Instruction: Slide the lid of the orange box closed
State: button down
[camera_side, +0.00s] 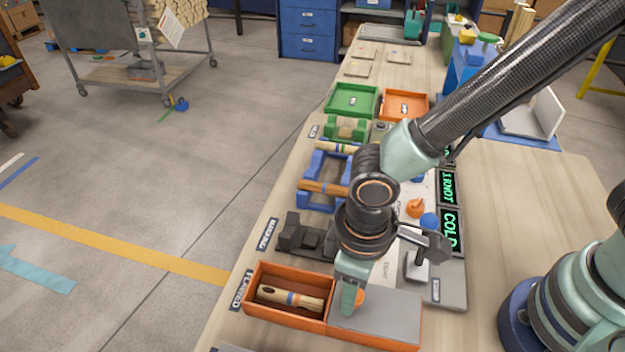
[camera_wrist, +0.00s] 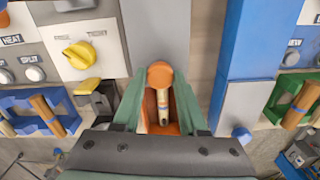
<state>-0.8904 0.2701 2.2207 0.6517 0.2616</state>
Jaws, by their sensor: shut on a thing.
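The orange box (camera_side: 254,308) is at the bottom of the side view, beside a "FLAWED" label. Its grey lid (camera_side: 385,313) covers the right part, and the left part is open. A turned wooden piece (camera_side: 290,298) with a blue band lies in the open part; it also shows in the wrist view (camera_wrist: 163,110). My gripper (camera_side: 350,305) points down at the lid's left edge. Its jaws are shut on the lid's orange knob (camera_side: 359,297), which shows between the fingers in the wrist view (camera_wrist: 160,74). The fingers partly hide the knob in the side view.
Behind the box are a dark fixture (camera_side: 305,238) and a blue stand (camera_side: 318,204) holding a wooden piece. Green (camera_side: 350,115) and orange (camera_side: 405,119) trays are farther back. A grey panel (camera_side: 450,289) stands close behind the lid. Bare tabletop lies to the right.

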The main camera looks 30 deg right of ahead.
jog(key=w+a, duration=1)
jog(key=shift+r, duration=0.1)
jog(key=shift+c, duration=2.2)
grip_release()
notch_tip(320, 180, up, 12)
